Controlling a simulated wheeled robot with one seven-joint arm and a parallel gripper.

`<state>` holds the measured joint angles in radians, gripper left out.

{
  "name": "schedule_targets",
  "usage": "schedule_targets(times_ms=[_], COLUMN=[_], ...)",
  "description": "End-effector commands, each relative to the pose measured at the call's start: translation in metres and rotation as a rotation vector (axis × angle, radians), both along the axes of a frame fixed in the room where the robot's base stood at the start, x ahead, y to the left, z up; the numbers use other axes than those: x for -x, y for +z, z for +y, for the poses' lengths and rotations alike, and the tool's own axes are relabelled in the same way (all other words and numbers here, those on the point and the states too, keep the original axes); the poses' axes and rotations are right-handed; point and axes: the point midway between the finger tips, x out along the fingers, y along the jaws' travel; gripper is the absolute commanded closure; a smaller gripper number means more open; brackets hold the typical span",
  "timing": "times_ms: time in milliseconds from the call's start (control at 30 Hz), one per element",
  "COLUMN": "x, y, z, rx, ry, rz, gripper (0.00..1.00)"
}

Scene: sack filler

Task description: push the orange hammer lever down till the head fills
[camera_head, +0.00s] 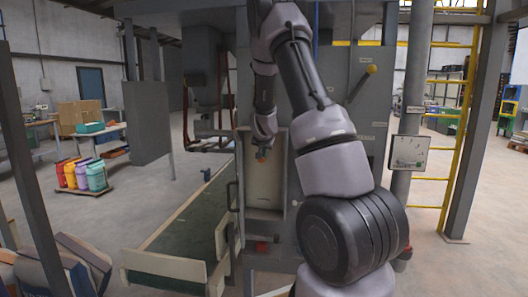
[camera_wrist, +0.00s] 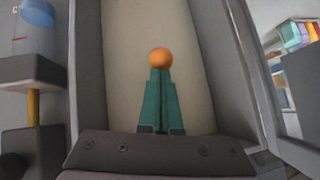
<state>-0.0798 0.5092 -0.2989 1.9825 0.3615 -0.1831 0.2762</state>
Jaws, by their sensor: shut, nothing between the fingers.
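An orange ball (camera_wrist: 161,58), which looks like the lever's knob, shows just past my fingertips in the wrist view. A small orange spot (camera_head: 261,158) shows at the same place in the head view, in front of a pale panel. My gripper (camera_wrist: 160,75) has teal fingers, shut together with nothing between them. The fingertips overlap the ball's lower edge in the picture; I cannot tell whether they touch it. The ball's stem is hidden behind the fingers. A separate lever with a yellow-orange knob (camera_head: 371,69) sticks out from the grey cabinet at upper right.
A green conveyor (camera_head: 185,232) with pale side rails runs from the machine toward the front left. Grey side walls (camera_wrist: 228,70) flank the pale recess close to my gripper. Coloured sacks (camera_head: 86,174) stand on a pallet at left. Open floor lies at right.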

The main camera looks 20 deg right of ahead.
Motion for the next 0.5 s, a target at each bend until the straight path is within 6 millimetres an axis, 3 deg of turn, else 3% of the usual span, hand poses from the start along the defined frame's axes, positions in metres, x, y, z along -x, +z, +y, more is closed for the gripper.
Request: schedule_targets(times_ms=[500], x=[0.010], y=[-0.029], z=[0.006], rx=[-0.005], ry=[-0.001], rz=[0.007], gripper=[1.00])
